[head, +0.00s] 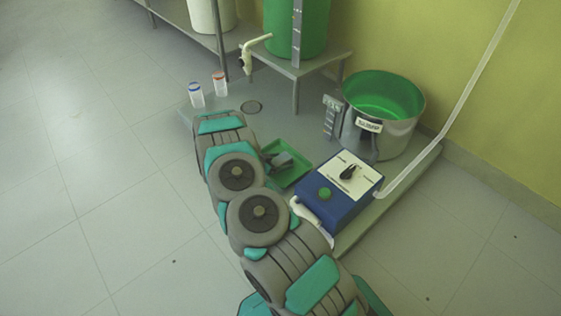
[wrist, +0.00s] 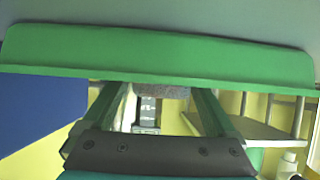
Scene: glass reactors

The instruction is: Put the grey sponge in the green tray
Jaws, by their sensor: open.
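The green tray (head: 296,179) lies on the low platform, left of the blue control box. In the wrist view, which is upside down, its near wall (wrist: 160,55) spans the picture. The grey sponge (wrist: 162,92) shows as a narrow strip past the tray's rim, partly hidden by that wall. It seems to be within the tray, but its underside is hidden. My gripper (head: 285,160) is over the tray; in the wrist view its open fingers (wrist: 160,98) stand apart, with the sponge between their tips. I cannot see contact. The sponge cannot be told apart in the head view.
The blue control box (head: 338,192) stands close right of the tray. A steel pot with a green inside (head: 383,100) is behind it. Two small capped jars (head: 208,89) stand left, at the platform's edge. A stand with a green vessel (head: 297,30) is at the back.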

